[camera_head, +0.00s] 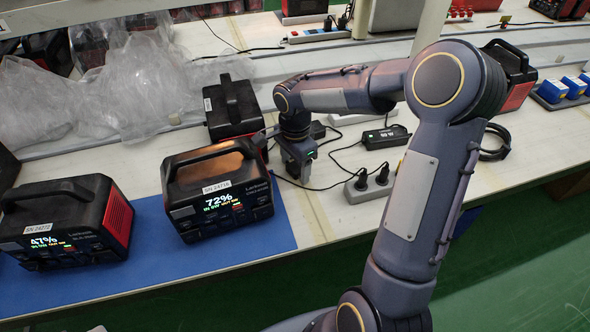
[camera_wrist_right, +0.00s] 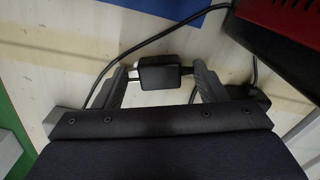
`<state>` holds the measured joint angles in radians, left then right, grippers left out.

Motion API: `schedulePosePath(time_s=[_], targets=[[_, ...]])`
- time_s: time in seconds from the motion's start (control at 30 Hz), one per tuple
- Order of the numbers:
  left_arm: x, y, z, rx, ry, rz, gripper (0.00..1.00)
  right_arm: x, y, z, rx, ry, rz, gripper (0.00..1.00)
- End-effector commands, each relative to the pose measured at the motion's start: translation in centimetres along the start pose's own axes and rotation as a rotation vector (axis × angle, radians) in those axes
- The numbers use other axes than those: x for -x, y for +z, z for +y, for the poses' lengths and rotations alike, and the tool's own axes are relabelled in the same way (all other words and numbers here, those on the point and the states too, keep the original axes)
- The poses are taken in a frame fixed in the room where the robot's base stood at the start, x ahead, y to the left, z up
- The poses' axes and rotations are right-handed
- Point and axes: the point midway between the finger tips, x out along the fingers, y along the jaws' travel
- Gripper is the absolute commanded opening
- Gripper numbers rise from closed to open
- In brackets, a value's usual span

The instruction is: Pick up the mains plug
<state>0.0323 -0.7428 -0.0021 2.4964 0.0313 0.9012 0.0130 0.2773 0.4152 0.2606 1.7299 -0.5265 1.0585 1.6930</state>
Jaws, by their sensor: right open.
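The mains plug (camera_wrist_right: 161,78) is a small black block in the right wrist view, with what looks like pale metal at its left side. It lies on the pale bench top between the spread fingers of my right gripper (camera_wrist_right: 162,68). The fingers are open, one on each side; a gap shows on the right, and I cannot tell whether the left finger touches it. In the head view my right gripper (camera_head: 297,172) points down at the bench beside the middle power station (camera_head: 217,190); the plug is not clearly seen there. My left gripper is not in view.
A grey socket strip (camera_head: 369,187) with two black plugs and a black adapter (camera_head: 386,137) stand right of the gripper. Cables (camera_head: 340,165) run across the bench. Another power station (camera_head: 68,220) stands left on the blue mat (camera_head: 160,265); one stands behind (camera_head: 232,107). Plastic bags lie back left.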

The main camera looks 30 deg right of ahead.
Motion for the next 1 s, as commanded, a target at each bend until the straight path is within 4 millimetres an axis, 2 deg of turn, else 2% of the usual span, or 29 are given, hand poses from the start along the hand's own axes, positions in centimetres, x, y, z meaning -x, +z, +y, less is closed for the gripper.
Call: schedulePosePath(time_s=[0.1,0.4,0.47,0.77,0.87,1.0], targets=[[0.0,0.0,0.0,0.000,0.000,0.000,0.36,0.0,0.0,0.0,0.000,0.000,0.000,0.64],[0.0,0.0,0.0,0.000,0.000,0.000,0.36,0.1,0.0,0.0,0.001,0.000,0.000,0.25],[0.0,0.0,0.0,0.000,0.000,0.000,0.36,0.1,0.0,0.0,0.001,0.000,0.000,0.19],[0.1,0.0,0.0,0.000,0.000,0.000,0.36,0.4,0.0,0.0,0.001,-0.001,0.000,0.19],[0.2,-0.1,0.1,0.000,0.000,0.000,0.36,1.1,0.0,0.0,0.001,-0.001,0.001,0.19],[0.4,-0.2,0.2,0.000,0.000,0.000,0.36,3.1,0.0,-0.1,-0.001,-0.004,0.002,0.19]])
